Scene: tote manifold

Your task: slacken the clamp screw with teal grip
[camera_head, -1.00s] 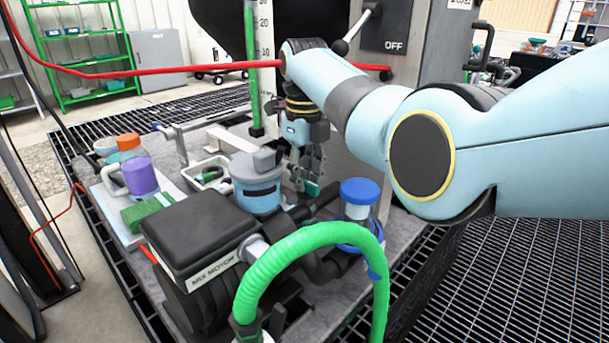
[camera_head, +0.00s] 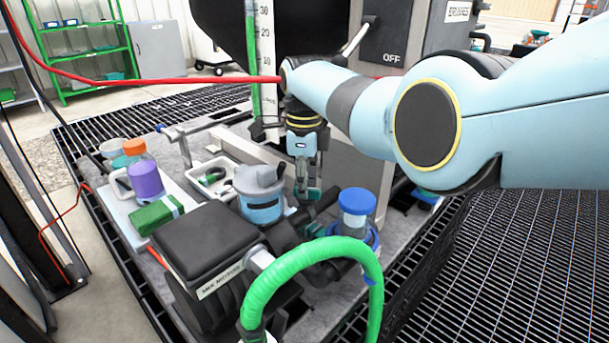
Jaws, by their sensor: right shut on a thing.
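My right arm comes in from the right, and its gripper (camera_head: 304,190) points down behind the grey-lidded pot, at the foot of the upright metal panel. Its fingers are shut on the clamp screw's teal grip (camera_head: 314,194), of which only a small teal part shows between and beside the fingers. The rest of the clamp screw is hidden by the fingers and the pot. My left gripper is not in view.
The grey-lidded pot (camera_head: 260,193) and black mix motor (camera_head: 207,242) stand in front of the gripper. A blue-capped jar (camera_head: 356,212) and green hose (camera_head: 318,250) are close to its right. A white tray (camera_head: 211,172) lies left.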

